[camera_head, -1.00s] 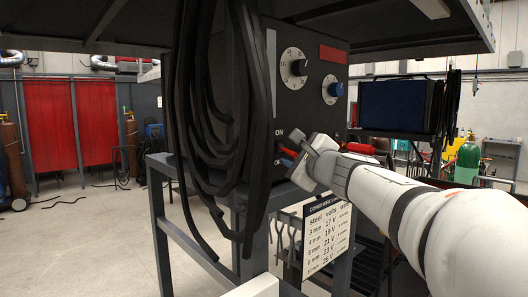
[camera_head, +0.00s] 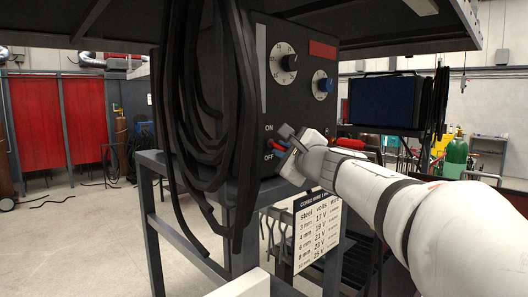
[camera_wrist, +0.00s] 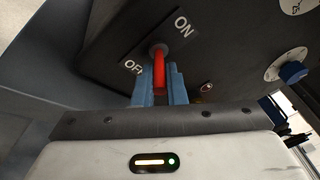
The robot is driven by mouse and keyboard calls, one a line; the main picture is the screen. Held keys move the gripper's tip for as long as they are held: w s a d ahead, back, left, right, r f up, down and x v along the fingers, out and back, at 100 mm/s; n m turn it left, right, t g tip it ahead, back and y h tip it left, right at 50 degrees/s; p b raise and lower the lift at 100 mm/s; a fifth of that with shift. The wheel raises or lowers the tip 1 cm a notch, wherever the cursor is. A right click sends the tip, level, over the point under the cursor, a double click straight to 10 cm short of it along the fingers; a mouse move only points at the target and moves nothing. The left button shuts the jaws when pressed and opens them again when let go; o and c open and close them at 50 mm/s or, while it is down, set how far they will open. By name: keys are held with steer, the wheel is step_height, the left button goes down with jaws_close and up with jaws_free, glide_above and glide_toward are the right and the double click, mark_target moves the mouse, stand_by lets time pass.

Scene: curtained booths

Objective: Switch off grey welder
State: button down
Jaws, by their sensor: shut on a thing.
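The grey welder (camera_head: 296,108) is a dark grey box with two dials, standing on a metal stand. Its red switch lever sits between the ON and OFF labels, low on the front panel. In the wrist view the red lever (camera_wrist: 159,70) comes out of a round collar and runs down between the fingers. My gripper (camera_head: 277,146) is at the switch from the right, its fingers shut on the lever. The blue fingertips (camera_wrist: 159,85) lie on both sides of it. The lever's lower end is hidden by the gripper.
Black cables (camera_head: 222,130) hang in front of the welder's left side. A white settings sign (camera_head: 317,232) hangs below it.

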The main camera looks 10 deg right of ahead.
steer(key=shift+f+t+b, duration=0.4)
steer(key=shift+f+b, duration=0.15)
steer(key=shift+b, duration=2.05)
steer(key=t+b, duration=0.1)
steer(key=b, duration=0.4)
steer(key=shift+w+a+f+m+y, duration=0.1)
steer(key=shift+f+m+y, duration=0.05)
steer(key=shift+m+y, duration=0.2)
steer(key=shift+b, duration=0.55)
steer(key=shift+r, duration=0.3)
steer(key=c, duration=1.5)
jaws_free()
